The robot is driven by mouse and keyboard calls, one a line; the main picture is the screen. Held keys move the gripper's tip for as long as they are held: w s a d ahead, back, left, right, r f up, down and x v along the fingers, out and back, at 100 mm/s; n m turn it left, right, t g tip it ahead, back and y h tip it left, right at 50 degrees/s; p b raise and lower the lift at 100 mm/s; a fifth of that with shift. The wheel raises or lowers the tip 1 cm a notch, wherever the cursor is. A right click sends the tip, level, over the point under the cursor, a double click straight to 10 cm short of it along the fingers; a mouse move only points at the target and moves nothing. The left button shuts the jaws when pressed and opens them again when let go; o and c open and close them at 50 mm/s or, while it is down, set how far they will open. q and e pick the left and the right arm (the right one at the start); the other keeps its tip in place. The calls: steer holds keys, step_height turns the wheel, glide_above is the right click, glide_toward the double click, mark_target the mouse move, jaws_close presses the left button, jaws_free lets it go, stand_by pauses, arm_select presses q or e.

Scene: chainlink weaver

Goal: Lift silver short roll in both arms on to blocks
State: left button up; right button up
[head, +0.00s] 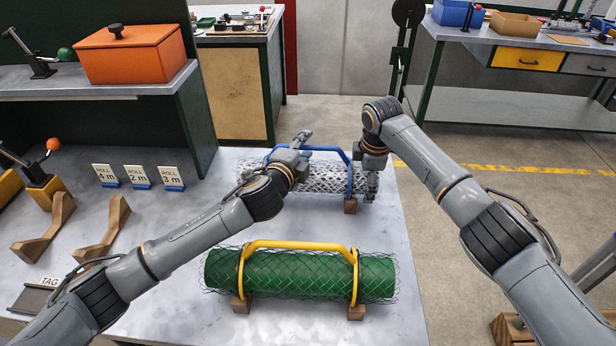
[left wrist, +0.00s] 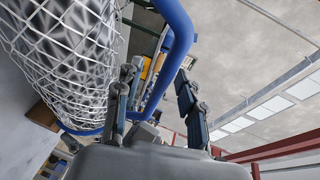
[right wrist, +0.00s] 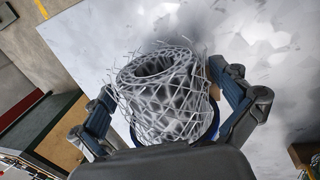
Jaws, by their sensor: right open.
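The silver mesh roll (head: 335,178) lies at the back of the table, with a blue handle frame (head: 349,160) around it. A wooden block (head: 350,206) shows under its right part. My left gripper (head: 303,142) is at the blue handle; in the left wrist view its fingers (left wrist: 157,98) are apart with the blue bar (left wrist: 180,40) between them. My right gripper (head: 371,183) points down at the roll's right end. In the right wrist view its fingers (right wrist: 165,108) are open on either side of the roll's end (right wrist: 165,90). Contact cannot be told.
A green roll (head: 310,275) with a yellow handle frame sits on wooden blocks at the front. Two curved wooden blocks (head: 50,228) (head: 104,230) stand at the left, near roll signs (head: 138,177). An orange box (head: 130,52) is on the shelf. The table's right edge is close to the silver roll.

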arm_select(q)
steer(key=c, duration=0.7)
arm_select(e)
steer(key=c, duration=0.7)
arm_select(q)
jaws_close()
arm_select(e)
steer(key=c, duration=0.8)
